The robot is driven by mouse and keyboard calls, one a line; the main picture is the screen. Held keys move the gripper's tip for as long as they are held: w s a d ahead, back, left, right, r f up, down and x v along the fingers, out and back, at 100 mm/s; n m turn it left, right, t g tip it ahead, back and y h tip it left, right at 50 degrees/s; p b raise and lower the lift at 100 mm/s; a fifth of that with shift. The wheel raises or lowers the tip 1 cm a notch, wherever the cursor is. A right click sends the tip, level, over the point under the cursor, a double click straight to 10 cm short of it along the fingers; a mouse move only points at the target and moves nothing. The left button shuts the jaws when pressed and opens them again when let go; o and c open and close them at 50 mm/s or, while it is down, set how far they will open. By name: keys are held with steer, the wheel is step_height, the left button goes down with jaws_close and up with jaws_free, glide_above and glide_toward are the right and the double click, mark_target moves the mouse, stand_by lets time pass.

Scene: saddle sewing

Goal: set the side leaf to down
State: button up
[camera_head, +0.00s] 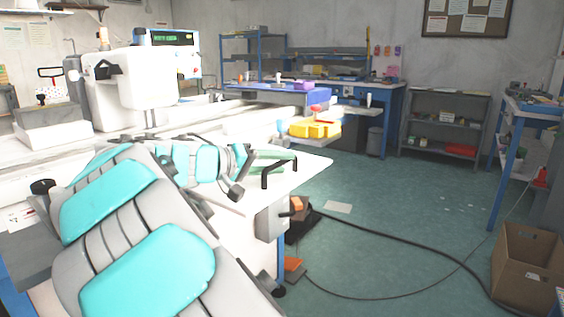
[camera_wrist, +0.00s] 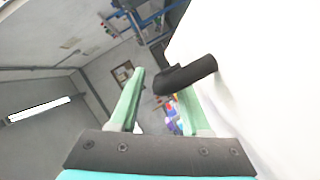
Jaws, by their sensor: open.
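The side leaf (camera_head: 312,166) is the white panel at the right end of the sewing table. It looks raised, about level with the tabletop. A black bar handle (camera_head: 280,165) stands on it; the handle also shows in the wrist view (camera_wrist: 195,74), against the white leaf surface (camera_wrist: 260,70). My gripper (camera_head: 280,160) has pale green fingers and is open at the handle. In the wrist view, one end of the handle lies between or just beyond the fingertips (camera_wrist: 162,82). I cannot tell whether they touch. My arm hides part of the table.
A white sewing machine (camera_head: 130,78) stands on the table at left. A yellow bin (camera_head: 315,129) is beyond the leaf. A grey box (camera_head: 272,222) hangs below the leaf. A black cable (camera_head: 400,240) crosses the floor to a cardboard box (camera_head: 527,262). The green floor at right is mostly clear.

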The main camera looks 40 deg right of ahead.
steer(key=shift+d+f, duration=0.15)
steer(key=shift+d, duration=0.55)
jaws_close()
stand_by(1.0)
